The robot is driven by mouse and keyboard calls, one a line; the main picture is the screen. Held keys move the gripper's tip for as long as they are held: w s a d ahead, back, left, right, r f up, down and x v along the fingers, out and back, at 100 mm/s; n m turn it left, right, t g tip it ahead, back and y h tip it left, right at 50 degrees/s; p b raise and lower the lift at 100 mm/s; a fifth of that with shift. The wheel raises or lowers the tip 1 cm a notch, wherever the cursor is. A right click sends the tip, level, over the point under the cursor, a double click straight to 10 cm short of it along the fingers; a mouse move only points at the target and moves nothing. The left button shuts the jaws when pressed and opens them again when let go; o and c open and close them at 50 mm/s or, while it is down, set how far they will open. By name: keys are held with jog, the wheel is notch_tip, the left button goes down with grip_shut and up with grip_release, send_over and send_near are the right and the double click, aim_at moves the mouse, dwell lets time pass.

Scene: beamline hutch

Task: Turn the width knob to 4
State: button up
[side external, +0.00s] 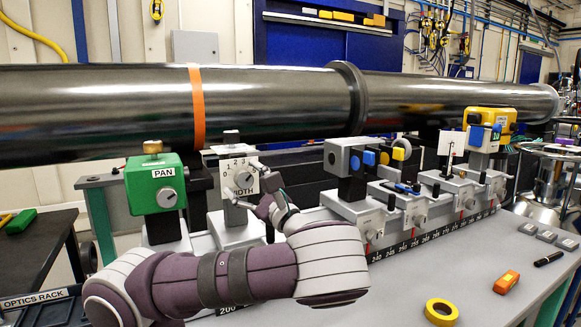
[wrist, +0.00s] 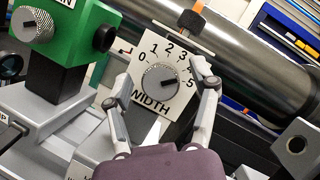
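The width knob (wrist: 160,79) is a round grey ridged dial on a white plate (wrist: 147,107) marked 0 to 5 and labelled WIDTH. Its dark pointer line seems to lie toward the 5 on the right. In the side view the knob (side external: 244,184) is partly behind the fingers. My gripper (wrist: 161,75) is open, with one finger on each side of the knob. Both fingers look apart from the knob's rim in the wrist view. In the side view my gripper (side external: 252,190) reaches to the plate from the lower right.
The green PAN unit (side external: 155,184) with its own knob stands close on the left. A long dark beam pipe (side external: 270,105) runs above and behind. Several grey knobbed stages (side external: 367,215) stand to the right on the rail. Yellow tape (side external: 441,312) lies on the bench.

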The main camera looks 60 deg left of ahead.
jog(key=v, duration=1.2)
jog(key=shift+a+f, duration=0.1)
jog(key=shift+f, duration=0.05)
jog(key=s+a+f+n+h, duration=0.25)
jog(key=s+f+h, duration=0.4)
jog(key=h, duration=0.65)
jog(key=w+d+r+n+t+h, duration=0.1)
jog(key=d+r+t+h, duration=0.1)
jog(key=d+t, duration=0.3)
jog(key=w+d+r+n+t+h, duration=0.1)
jog(key=d+r+n+t+h, duration=0.1)
jog(key=d+t+h, duration=0.3)
jog(key=shift+d+r+t, duration=0.45)
jog(key=shift+t, duration=0.05)
